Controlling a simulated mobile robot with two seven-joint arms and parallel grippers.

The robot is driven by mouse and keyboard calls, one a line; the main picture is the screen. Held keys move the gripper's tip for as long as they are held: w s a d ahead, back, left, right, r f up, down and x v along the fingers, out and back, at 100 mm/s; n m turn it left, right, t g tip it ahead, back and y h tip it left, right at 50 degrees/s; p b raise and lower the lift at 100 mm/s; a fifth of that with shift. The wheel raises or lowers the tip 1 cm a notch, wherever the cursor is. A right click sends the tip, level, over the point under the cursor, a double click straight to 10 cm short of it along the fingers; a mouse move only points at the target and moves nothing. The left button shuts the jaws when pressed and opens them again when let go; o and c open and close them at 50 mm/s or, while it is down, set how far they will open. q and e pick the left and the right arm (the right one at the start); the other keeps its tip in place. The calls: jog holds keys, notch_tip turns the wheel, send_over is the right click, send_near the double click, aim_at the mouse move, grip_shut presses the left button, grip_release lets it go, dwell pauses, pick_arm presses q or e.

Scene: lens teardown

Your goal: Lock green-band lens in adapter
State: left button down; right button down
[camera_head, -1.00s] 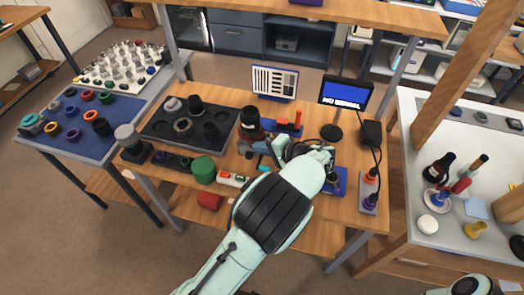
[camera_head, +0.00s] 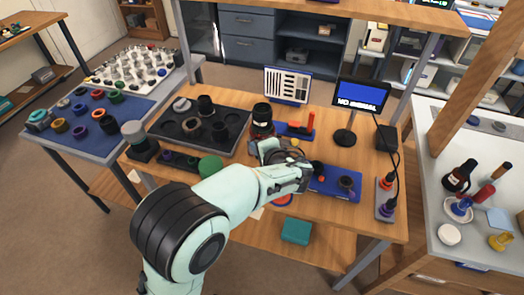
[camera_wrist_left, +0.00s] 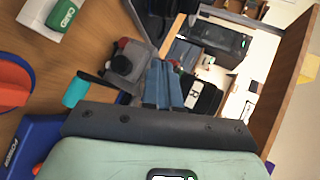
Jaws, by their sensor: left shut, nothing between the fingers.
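My left gripper (camera_head: 301,176) is shut and empty above the front middle of the wooden workbench (camera_head: 225,172). In the left wrist view its fingers (camera_wrist_left: 164,84) are together, beside a grey fixture with a red part (camera_wrist_left: 126,66); I cannot tell whether this is the adapter or whether they touch. A dark lens with a reddish band (camera_head: 262,117) stands upright behind the gripper. I cannot make out a green-band lens or a clear adapter. My wrist and gripper hide part of the bench. The right gripper is out of view.
A dark tray (camera_head: 172,143) of lens parts lies left of the gripper, and a blue tray (camera_head: 322,187) lies right of it. A monitor (camera_head: 360,96) stands behind. A teal cylinder (camera_wrist_left: 76,91) and a green block (camera_wrist_left: 62,14) show in the wrist view.

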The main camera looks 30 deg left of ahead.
pick_arm(q)
jog(key=shift+s+a, duration=0.1)
jog(key=shift+a, duration=0.15)
jog(key=shift+d, duration=0.1)
jog(key=shift+w+d, duration=0.25)
jog(key=shift+w, duration=0.5)
jog(key=shift+d, duration=0.15)
